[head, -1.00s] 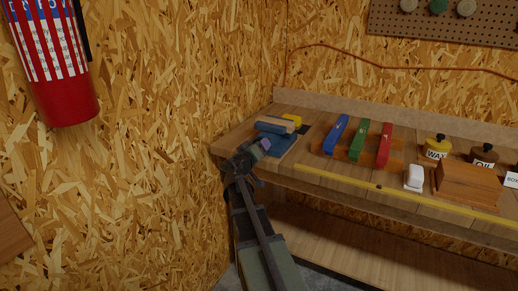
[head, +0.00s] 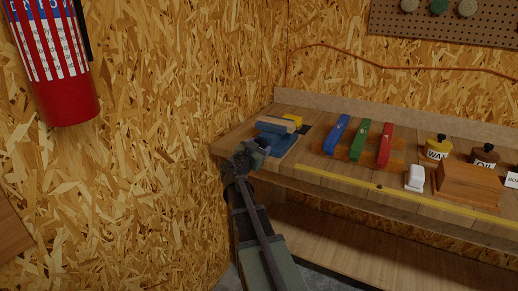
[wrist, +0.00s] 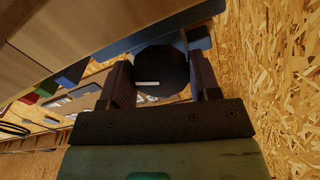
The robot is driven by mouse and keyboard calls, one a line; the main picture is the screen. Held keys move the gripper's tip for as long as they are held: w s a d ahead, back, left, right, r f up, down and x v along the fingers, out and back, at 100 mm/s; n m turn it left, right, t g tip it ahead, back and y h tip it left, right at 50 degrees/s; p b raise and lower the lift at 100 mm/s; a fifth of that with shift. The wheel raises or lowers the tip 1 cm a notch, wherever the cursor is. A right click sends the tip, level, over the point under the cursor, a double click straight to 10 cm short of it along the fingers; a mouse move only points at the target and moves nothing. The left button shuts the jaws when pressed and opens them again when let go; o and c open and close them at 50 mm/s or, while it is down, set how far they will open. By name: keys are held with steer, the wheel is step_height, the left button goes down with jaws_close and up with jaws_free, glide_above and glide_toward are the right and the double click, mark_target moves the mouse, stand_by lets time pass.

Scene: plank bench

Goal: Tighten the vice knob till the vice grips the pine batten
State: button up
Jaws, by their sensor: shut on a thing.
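The blue vice (head: 284,143) stands at the left end of the bench. A pale strip that looks like the pine batten (head: 288,123) lies at its upper jaws; I cannot tell whether the jaws touch it. The vice knob (wrist: 165,80) is dark and round with a white mark on its face, and the blue of the vice (wrist: 200,38) shows behind it in the wrist view. My gripper (head: 259,147) is at the vice's near side, shut on the knob, with one finger on each side of it. The knob is hidden by my gripper in the head view.
Blue (head: 337,134), green (head: 358,141) and red (head: 384,146) pieces stand to the right. A yellow strip (head: 400,194) runs along the bench front. The chipboard wall (head: 180,110) is close on the left.

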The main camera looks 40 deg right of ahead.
steer(key=m, duration=1.3)
steer(key=shift+r, duration=0.1)
steer(key=shift+m, duration=0.3)
steer(key=o, duration=0.9)
steer(key=shift+a, duration=0.1)
steer(key=shift+w, duration=0.1)
